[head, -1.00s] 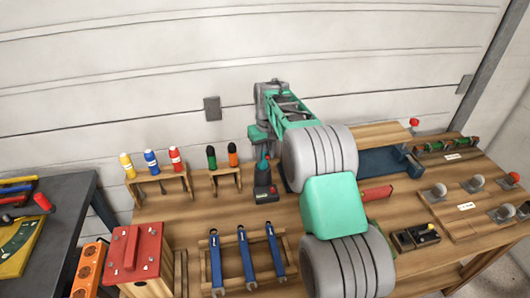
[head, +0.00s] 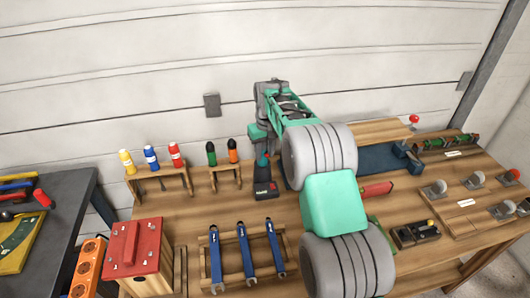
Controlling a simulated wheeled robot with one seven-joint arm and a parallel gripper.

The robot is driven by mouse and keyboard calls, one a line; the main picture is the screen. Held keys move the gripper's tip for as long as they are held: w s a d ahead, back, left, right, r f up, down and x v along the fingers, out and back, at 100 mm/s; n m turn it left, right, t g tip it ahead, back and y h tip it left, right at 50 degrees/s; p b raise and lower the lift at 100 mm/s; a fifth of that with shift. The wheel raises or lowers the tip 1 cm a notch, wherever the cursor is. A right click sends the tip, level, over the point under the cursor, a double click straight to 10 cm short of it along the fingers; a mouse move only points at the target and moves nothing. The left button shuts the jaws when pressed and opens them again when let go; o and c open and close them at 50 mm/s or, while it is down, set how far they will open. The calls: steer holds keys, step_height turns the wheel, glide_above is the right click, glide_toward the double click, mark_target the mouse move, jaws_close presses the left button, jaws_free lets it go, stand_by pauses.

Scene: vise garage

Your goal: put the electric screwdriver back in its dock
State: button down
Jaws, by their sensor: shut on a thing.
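My gripper (head: 262,150) is at the back middle of the workbench, partly hidden by my own wrist. It is shut on the electric screwdriver, whose narrow teal and dark body (head: 262,162) shows just below it, roughly upright. A dark block with a red mark and small pale lettering (head: 265,191) is directly beneath, at the bench top. I cannot tell whether this block is the dock or the foot of the tool, nor whether the tool is seated.
A rack with green and orange screwdrivers (head: 225,176) stands close on the left. A wooden wrench rack (head: 287,245) lies in front. A blue vise (head: 385,160) and a red-handled item (head: 376,189) are right, partly behind my arm. Bare bench (head: 190,212) shows left of the dark block.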

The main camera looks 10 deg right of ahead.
mark_target(264, 144)
steer(key=c, duration=0.6)
jaws_free()
steer(key=shift+s+f, duration=0.35)
steer(key=shift+f, duration=0.5)
steer(key=shift+c, duration=0.2)
steer(key=shift+r, duration=0.1)
steer(key=shift+w+r+p, duration=0.25)
steer(key=shift+r+p, duration=0.5)
steer(key=shift+r, duration=0.2)
steer(key=shift+w+r+p, duration=0.1)
steer(key=shift+r+p, duration=1.55)
steer(key=shift+r, duration=1.2)
